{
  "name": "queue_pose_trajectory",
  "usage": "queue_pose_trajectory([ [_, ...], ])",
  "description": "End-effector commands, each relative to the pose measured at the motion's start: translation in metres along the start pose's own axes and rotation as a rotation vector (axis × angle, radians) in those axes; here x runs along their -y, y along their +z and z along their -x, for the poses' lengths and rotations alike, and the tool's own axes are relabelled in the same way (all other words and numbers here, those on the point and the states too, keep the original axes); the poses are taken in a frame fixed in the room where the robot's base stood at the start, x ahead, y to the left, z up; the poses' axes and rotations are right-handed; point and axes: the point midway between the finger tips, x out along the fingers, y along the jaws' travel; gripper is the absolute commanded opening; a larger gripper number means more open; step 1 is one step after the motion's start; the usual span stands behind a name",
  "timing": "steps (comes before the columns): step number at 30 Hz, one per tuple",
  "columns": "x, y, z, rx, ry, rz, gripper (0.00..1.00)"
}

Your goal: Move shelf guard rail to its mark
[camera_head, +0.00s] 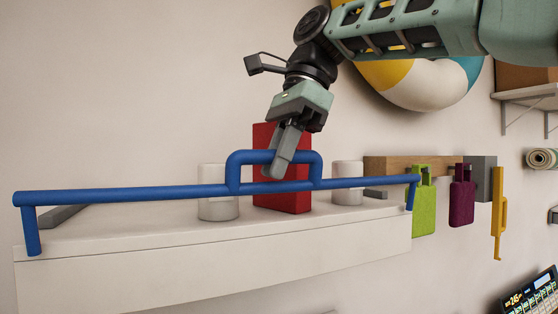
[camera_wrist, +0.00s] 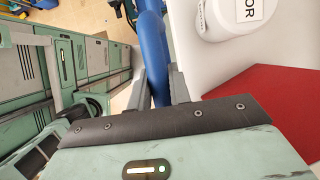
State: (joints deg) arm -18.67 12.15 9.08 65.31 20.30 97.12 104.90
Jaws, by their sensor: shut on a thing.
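The blue shelf guard rail (camera_head: 130,193) runs along the front of the white shelf (camera_head: 200,265) in the head view, with a raised handle loop near its middle. Its left end post reaches down over the shelf's front left corner, and its right post is at the right end. My gripper (camera_head: 279,172) is shut on the handle loop from above. In the wrist view the blue rail (camera_wrist: 152,55) passes between my gripper's fingers (camera_wrist: 158,88). I cannot tell whether the posts touch the shelf. I make out no mark.
A red box (camera_head: 285,205) stands on the shelf behind the rail, between two white containers (camera_head: 217,205) (camera_head: 347,185). Green (camera_head: 424,210), purple (camera_head: 461,205) and yellow (camera_head: 498,215) items hang on the wall at the right. A swim ring (camera_head: 420,85) hangs above.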

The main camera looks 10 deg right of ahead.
Motion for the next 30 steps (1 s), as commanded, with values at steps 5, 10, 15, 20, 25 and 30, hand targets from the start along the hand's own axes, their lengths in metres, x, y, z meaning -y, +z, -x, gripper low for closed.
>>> queue_pose_trajectory([
  [5,0.0015,0.0007,0.0002,0.0,0.028,-0.009,0.0],
  [10,0.0014,0.0004,0.0004,-0.001,0.034,-0.011,0.0],
  [15,0.0014,0.0003,0.0004,-0.002,0.034,-0.011,0.0],
  [20,0.0014,0.0002,0.0005,-0.002,0.033,-0.011,0.29],
  [25,0.0016,0.0,0.0006,-0.002,0.032,-0.012,0.29],
  [30,-0.002,-0.0005,0.0064,-0.001,0.03,-0.012,0.29],
])
